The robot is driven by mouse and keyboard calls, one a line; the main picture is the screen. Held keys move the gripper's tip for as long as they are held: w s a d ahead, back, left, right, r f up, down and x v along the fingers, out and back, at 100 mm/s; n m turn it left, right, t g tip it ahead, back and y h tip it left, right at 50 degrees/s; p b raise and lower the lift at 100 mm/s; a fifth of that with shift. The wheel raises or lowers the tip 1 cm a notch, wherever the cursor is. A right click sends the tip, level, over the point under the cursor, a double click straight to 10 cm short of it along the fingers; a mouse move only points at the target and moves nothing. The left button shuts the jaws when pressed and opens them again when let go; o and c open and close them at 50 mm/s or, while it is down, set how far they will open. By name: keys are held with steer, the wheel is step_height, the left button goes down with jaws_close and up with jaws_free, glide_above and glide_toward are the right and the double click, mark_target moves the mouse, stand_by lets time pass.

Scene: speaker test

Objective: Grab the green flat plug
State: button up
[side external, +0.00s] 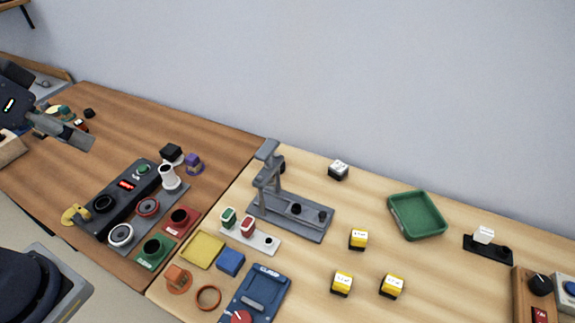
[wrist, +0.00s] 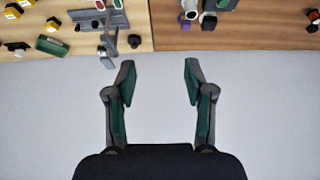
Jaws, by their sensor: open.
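The green flat plug (side external: 228,217) stands upright on a pale base plate (side external: 262,241), beside a similar red plug (side external: 247,226), near the seam of the two tables. In the wrist view the green plug (wrist: 117,4) is cut by the top edge, to the right of the red plug (wrist: 100,5). My gripper (wrist: 158,73) is open and empty, its fingers wide apart against the plain pale wall. It is well away from the plug. In the side view my arm is at the far left, only partly in the picture.
A grey stand (side external: 290,217) rises just behind the plugs. A yellow tray (side external: 203,249), blue block (side external: 230,262) and dark control box (side external: 125,201) are close by. A green tray (side external: 417,215) and several yellow-and-white cubes lie to the right, with clear wood between them.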

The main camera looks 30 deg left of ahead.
steer(key=g, duration=0.6)
glide_above(227, 214)
step_height(227, 214, down, 16)
step_height(227, 214, down, 10)
steer(key=shift+s+d+f, duration=0.1)
steer(key=shift+s+f, duration=0.05)
steer(key=shift+f, duration=0.05)
steer(key=shift+w+f, duration=0.2)
steer(key=shift+f, duration=2.85)
jaws_close()
steer(key=shift+r, duration=0.15)
